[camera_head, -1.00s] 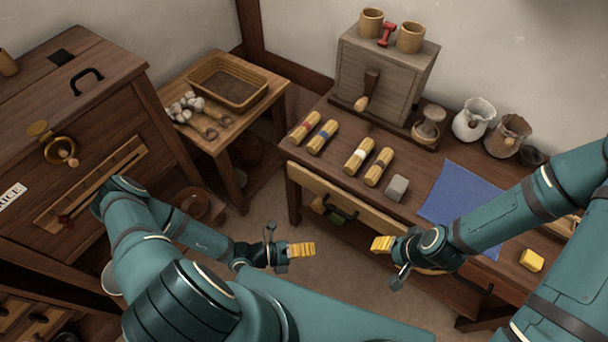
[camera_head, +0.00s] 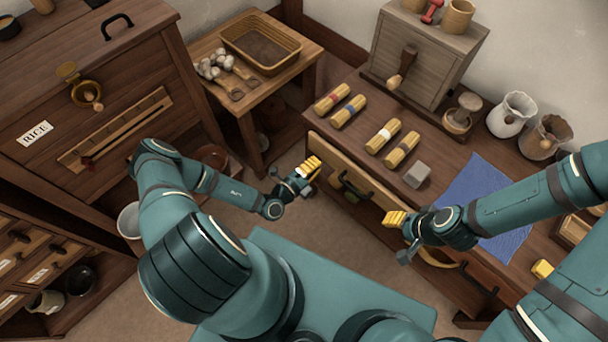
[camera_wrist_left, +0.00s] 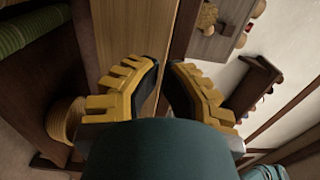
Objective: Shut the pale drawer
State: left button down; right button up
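The pale drawer (camera_head: 376,184) is in the front of the long dark table, with a dark bar handle (camera_head: 356,190). How far it stands out is hard to tell from above. My left gripper (camera_head: 314,165) is right by the left end of its front; I cannot tell if it touches. In the left wrist view its yellow fingers (camera_wrist_left: 163,72) are close together with nothing between them, and the pale drawer front (camera_wrist_left: 122,35) fills the space just beyond. My right gripper (camera_head: 392,218) hangs near the drawer's right end; its fingers show as one block.
Several banded rolls (camera_head: 383,136), a grey block (camera_head: 417,174) and a blue cloth (camera_head: 468,205) lie on the table (camera_head: 452,155). A wooden mill (camera_head: 425,50) stands behind them. A side table (camera_head: 255,92) with a tray is at left. A bin labelled RICE (camera_head: 120,80) stands further left.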

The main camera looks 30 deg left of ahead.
aim_at(330, 151)
pick_arm(q)
jog(key=x, duration=0.5)
jog(key=shift+w+d+b, duration=0.1)
jog(key=shift+w+b, duration=0.05)
jog(key=shift+b, duration=0.25)
pick_arm(e)
jog(key=shift+w+f, duration=0.1)
jog(key=shift+f, duration=0.45)
pick_arm(q)
jog(key=shift+w+d+r, duration=0.1)
jog(key=shift+w+d, duration=0.05)
jog(key=shift+w, duration=0.15)
jog(key=shift+x, duration=1)
pick_arm(e)
jog(key=shift+w+d+r, duration=0.2)
jog(key=shift+w, duration=0.3)
